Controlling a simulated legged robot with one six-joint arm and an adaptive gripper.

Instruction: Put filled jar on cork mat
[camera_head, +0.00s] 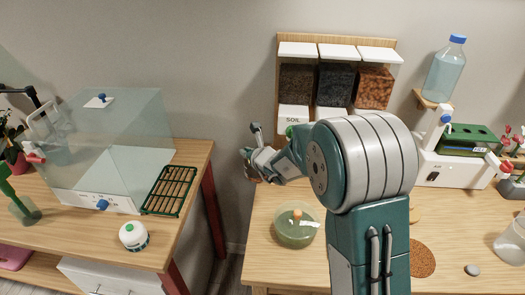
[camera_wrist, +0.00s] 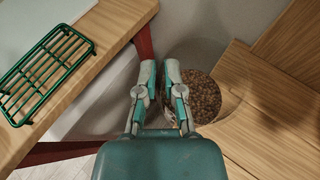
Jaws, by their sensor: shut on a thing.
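My gripper (camera_wrist: 160,75) is shut on the wall of a clear jar filled with brown pellets (camera_wrist: 204,97) in the wrist view. The jar is on the right of the fingers, and its clear wall is hard to make out. In the head view my gripper (camera_head: 258,158) is at the left end of the arm, over the gap between the two tables. The jar is mostly hidden there. A round brown cork mat (camera_head: 422,259) lies bare on the right table, right of my arm and partly close behind it.
A green-tinted bowl (camera_head: 296,228) stands on the right table (camera_head: 275,272). A grey stone (camera_head: 472,270) and a clear jar (camera_head: 511,243) are right of the mat. Dispensers (camera_head: 335,90) stand behind. The left table holds a glass case (camera_head: 120,140), green rack (camera_head: 170,190) and white-green container (camera_head: 133,236).

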